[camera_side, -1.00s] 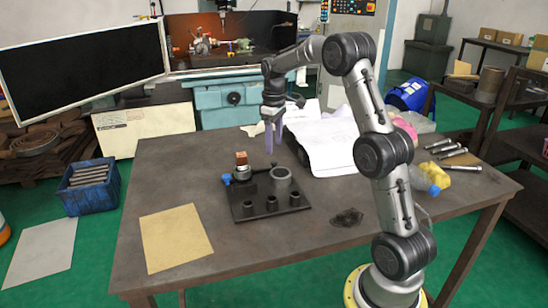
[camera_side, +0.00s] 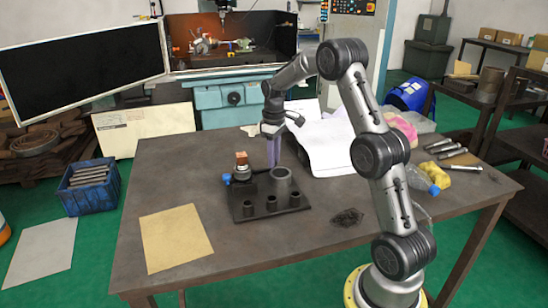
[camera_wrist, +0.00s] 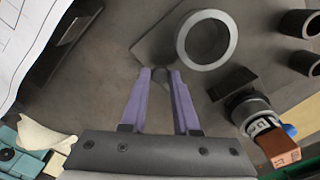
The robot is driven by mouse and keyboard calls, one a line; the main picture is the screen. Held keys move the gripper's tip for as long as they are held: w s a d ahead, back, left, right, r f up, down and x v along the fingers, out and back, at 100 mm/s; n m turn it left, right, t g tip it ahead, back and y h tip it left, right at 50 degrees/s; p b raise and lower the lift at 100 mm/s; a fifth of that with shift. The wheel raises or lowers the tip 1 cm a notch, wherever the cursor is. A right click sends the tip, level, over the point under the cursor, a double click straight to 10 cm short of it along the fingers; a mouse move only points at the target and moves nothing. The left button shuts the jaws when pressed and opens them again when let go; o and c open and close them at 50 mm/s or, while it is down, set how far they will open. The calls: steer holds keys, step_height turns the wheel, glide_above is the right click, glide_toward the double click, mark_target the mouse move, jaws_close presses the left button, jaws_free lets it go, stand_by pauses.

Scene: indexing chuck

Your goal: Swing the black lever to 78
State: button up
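My gripper (camera_wrist: 161,73) points down with its two purple fingers apart; in the side view it hangs (camera_side: 272,160) behind the black fixture plate (camera_side: 268,209). The chuck (camera_side: 242,174) stands at the plate's back left, with a copper-coloured block (camera_side: 241,158) on top and a blue knob (camera_side: 226,179) beside it. The wrist view shows the chuck (camera_wrist: 246,106) to the right of the fingers. No scale numbers are readable.
A wide grey ring (camera_side: 281,180) stands right of the chuck, close to my fingers. Several small dark sleeves (camera_side: 271,203) stand along the plate's front. White papers (camera_side: 325,145) lie behind on the table. The front left holds a tan sheet (camera_side: 175,238).

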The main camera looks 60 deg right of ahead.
jaws_close()
stand_by(0.9)
steer(key=shift+w, duration=0.1)
steer(key=n, duration=0.1)
steer(key=w+d+n, duration=0.1)
steer(key=n, duration=0.1)
steer(key=shift+w+d, duration=0.1)
steer(key=shift+w, duration=0.2)
steer(key=w+n, duration=0.1)
steer(key=n, duration=0.1)
steer(key=w+n, duration=0.1)
steer(key=n, duration=0.1)
steer(key=shift+w+d+n, duration=0.3)
steer(key=shift+d+n, duration=0.1)
steer(key=w+n, duration=0.2)
steer(key=n, duration=0.1)
steer(key=shift+w+n, duration=0.1)
steer(key=shift+n, duration=0.2)
steer(key=shift+w+a+n, duration=0.3)
steer(key=shift+w+n, duration=0.25)
steer(key=shift+n, duration=0.45)
steer(key=shift+w+a+n, duration=0.25)
steer(key=shift+w+n, duration=0.3)
steer(key=shift+n, duration=0.45)
steer(key=shift+r, duration=0.1)
